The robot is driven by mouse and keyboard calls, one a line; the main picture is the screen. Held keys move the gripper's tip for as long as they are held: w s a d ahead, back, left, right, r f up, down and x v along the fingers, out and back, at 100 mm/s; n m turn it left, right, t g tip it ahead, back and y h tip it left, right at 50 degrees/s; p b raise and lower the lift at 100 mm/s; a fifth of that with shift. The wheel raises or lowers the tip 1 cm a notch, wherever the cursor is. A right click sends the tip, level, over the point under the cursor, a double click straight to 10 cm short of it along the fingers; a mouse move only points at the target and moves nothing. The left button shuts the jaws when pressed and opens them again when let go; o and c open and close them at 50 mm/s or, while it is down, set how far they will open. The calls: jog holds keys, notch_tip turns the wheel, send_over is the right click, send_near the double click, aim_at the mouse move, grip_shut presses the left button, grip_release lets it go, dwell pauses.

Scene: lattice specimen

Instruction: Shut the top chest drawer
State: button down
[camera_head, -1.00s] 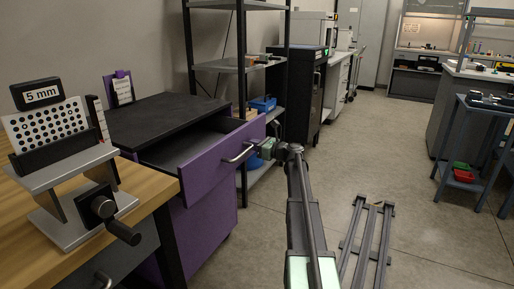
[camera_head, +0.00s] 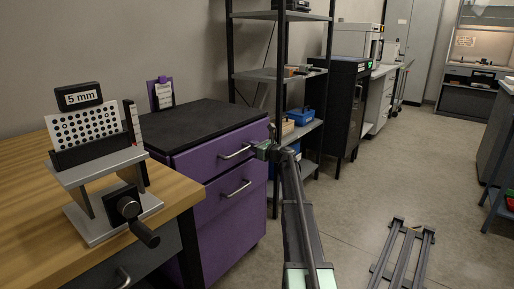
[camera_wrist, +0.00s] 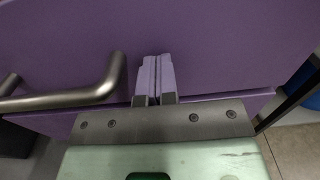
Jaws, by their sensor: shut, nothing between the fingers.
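The purple chest (camera_head: 215,222) stands left of centre in the head view, with a dark top. Its top drawer (camera_head: 207,160) sits in the chest with its front in line with the lower drawer's front; no gap shows. The drawer's metal handle (camera_head: 237,153) is also at the left in the wrist view (camera_wrist: 75,98). My gripper (camera_head: 258,146) is at the right end of the drawer front. In the wrist view my gripper's fingers (camera_wrist: 153,62) are together, empty, and right up to the purple front beside the handle; whether they touch is hard to tell.
A wooden bench (camera_head: 30,190) with a grey specimen stand (camera_head: 105,195) is at the left, close to the chest. A dark shelf rack (camera_head: 275,75) stands behind my gripper. The floor (camera_head: 350,190) to the right is open, apart from a grey frame (camera_head: 405,255).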

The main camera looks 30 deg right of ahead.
jog(key=shift+w+r, duration=0.1)
jog(key=shift+w, duration=0.25)
jog(key=v, duration=1.4)
jog(key=shift+s, duration=0.35)
jog(key=shift+d, duration=0.15)
